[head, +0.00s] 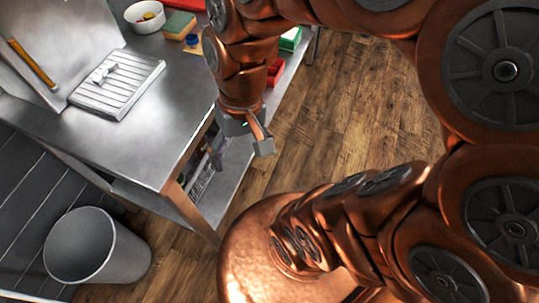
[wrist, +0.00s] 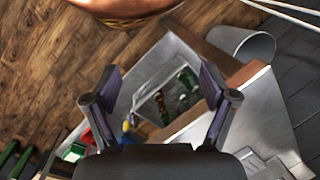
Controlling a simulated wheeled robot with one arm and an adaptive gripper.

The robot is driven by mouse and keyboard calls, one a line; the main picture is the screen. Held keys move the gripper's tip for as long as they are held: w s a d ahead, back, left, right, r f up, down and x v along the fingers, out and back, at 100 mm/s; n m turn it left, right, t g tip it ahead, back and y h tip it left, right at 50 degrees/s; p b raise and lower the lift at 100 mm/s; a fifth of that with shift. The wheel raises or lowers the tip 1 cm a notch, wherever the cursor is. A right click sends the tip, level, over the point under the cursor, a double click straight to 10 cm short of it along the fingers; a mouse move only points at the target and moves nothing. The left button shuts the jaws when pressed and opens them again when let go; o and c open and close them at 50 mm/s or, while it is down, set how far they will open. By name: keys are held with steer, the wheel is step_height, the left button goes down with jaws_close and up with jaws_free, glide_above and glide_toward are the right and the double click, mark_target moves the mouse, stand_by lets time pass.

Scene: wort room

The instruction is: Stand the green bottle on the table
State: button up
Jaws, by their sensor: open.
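The metal table (head: 150,125) stands at the left in the head view, and its bare top near the front corner is clear. My gripper (head: 240,152) is open and empty beside the table's right edge. In the wrist view my gripper (wrist: 160,78) has its two fingers wide apart. Between and beyond them is a grey crate (wrist: 144,102) at a lower level, holding a green bottle (wrist: 187,78) and a brown bottle (wrist: 161,106). A second green item in it is partly hidden by the right finger. In the head view the crate's contents cannot be made out.
A ribbed white drainer (head: 118,86), a white bowl (head: 145,16) and a green-topped sponge (head: 179,25) stand on the table. A grey bin (head: 95,248) stands on the floor in front. A red box (head: 275,72) is behind my gripper. Wooden floor at the right is open.

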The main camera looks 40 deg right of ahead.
steer(key=s+d, duration=0.1)
steer(key=s+d+n+h, duration=0.2)
steer(key=s, duration=0.1)
steer(key=shift+s+d+f, duration=0.1)
steer(key=shift+d+f, duration=0.2)
steer(key=shift+d, duration=0.05)
step_height(320, 180, up, 6)
steer(key=p, duration=0.6)
